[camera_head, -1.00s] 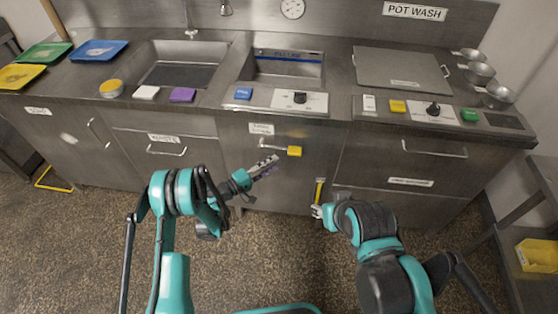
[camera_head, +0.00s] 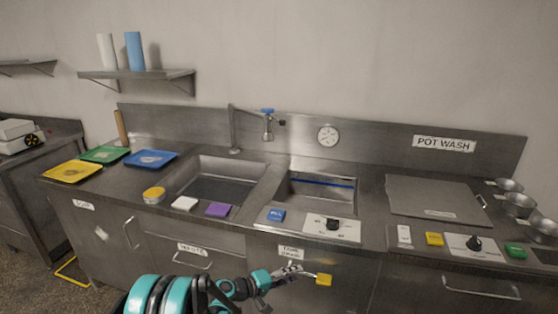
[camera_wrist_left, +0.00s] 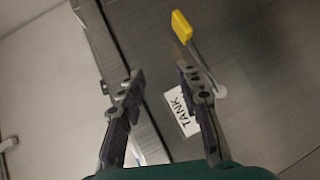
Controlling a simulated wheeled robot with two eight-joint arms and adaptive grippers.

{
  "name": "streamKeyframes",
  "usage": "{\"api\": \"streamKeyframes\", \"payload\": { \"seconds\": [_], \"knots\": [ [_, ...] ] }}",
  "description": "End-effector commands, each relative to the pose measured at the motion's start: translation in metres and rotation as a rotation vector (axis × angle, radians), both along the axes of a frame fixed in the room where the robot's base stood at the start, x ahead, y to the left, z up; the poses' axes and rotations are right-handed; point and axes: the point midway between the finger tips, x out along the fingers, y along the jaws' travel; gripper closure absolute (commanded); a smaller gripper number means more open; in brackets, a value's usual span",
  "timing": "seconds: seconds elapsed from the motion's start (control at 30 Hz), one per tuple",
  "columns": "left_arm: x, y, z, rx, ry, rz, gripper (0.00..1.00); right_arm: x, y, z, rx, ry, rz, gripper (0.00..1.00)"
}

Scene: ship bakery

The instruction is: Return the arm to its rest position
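My left arm comes in at the bottom of the head view. Its gripper (camera_head: 290,272) is in front of the cabinet face under the tank, just left of a yellow-tipped lever (camera_head: 324,280). In the left wrist view the two fingers of the gripper (camera_wrist_left: 162,80) stand apart with nothing between them. The yellow lever tip (camera_wrist_left: 182,27) is beyond the right finger there, and a white "TANK" label (camera_wrist_left: 181,110) shows partly behind that finger. Whether a finger touches the lever cannot be told. My right gripper is in no current view.
The steel counter carries a sink (camera_head: 216,187), a tank basin (camera_head: 318,190) and a flat lid (camera_head: 434,197). Yellow (camera_head: 72,172), green (camera_head: 106,154) and blue (camera_head: 150,158) trays lie at the left. Cabinet handles (camera_head: 193,264) stick out from the front. Metal cups (camera_head: 518,204) stand at the right.

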Motion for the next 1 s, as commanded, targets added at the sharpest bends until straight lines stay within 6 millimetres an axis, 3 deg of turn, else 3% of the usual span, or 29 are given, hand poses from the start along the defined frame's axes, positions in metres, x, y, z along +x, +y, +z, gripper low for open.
{"api": "streamKeyframes", "payload": {
  "seconds": [0.03,0.2,0.37,0.5,0.73,0.9,1.0],
  "knots": [
    [-0.007,0.006,0.017,0.053,-0.003,0.004,0.66,0.000,0.000,0.000,0.000,0.000,0.000,0.60],
    [-0.037,0.031,0.060,0.253,-0.014,0.018,0.66,0.000,0.000,0.000,0.000,0.000,0.000,0.60],
    [-0.080,0.061,0.091,0.440,-0.025,0.030,0.66,0.000,0.000,0.000,0.000,0.000,0.000,0.60],
    [-0.125,0.090,0.109,0.603,-0.034,0.039,0.66,0.000,0.000,0.000,0.000,0.000,0.000,0.60],
    [-0.208,0.143,0.122,0.872,-0.049,0.051,0.66,0.000,0.000,0.000,0.000,0.000,0.000,0.60],
    [-0.266,0.183,0.118,1.059,-0.060,0.058,0.66,0.000,0.000,0.000,0.000,0.000,0.000,0.60],
    [-0.291,0.201,0.113,1.147,-0.065,0.061,0.66,0.000,0.000,0.000,0.000,0.000,0.000,0.60]
  ]
}}
